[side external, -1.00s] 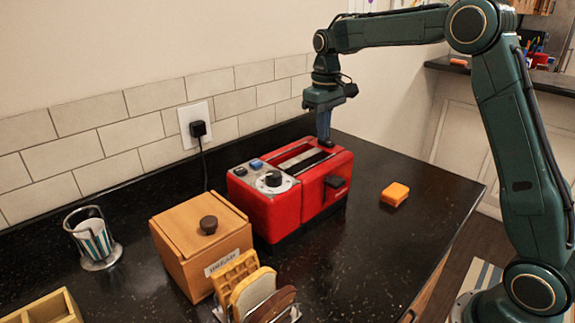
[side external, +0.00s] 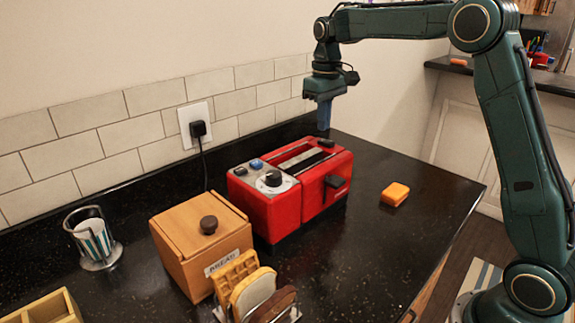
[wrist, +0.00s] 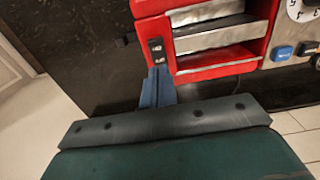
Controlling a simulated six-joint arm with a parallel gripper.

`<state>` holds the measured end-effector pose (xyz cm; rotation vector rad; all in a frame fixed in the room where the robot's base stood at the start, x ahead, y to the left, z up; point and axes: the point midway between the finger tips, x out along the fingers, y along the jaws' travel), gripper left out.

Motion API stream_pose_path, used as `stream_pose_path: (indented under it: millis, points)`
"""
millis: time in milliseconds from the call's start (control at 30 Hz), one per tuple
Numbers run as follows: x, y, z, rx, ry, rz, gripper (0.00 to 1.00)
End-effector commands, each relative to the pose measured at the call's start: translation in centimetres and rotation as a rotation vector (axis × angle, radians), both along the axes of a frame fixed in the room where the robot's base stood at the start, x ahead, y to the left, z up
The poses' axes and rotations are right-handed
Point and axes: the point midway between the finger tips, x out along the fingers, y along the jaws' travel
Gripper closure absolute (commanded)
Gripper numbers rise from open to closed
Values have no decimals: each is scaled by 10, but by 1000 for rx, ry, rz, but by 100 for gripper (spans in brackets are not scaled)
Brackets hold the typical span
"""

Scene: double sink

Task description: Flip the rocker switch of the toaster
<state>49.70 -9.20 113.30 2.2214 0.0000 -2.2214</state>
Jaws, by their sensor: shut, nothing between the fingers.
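The red toaster (side external: 312,192) stands on the black counter, with two slots and a grey control panel. Its small black rocker switch (wrist: 157,50) is on the red top beside the slots in the wrist view. It also shows as a dark patch at the far end in the side view (side external: 326,142). My gripper (side external: 324,127) is shut and empty, its blue fingers pointing down just above the switch, apparently apart from it. In the wrist view the fingertips (wrist: 157,72) are close beside the switch. I cannot tell which way the rocker is tilted.
A wooden bread box (side external: 178,262) and a rack of bread slices (side external: 253,290) stand in front of the toaster. An orange sponge-like block (side external: 395,194) lies to its right. A cup in a holder (side external: 93,238) is at left. The tiled wall is close behind.

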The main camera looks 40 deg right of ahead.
Motion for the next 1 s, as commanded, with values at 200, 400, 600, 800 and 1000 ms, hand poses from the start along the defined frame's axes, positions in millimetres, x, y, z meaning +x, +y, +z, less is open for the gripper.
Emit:
stream_pose_path:
  millis: [200, 400, 600, 800, 1000]
  points:
    - [0, 0, 13, 0, -1, 0, 100]
    - [0, 0, 24, 0, -1, 0, 100]
    - [0, 0, 35, 0, -1, 0, 100]
    - [0, 0, 42, 0, -1, 0, 100]
    - [0, 0, 42, 0, 0, 0, 100]
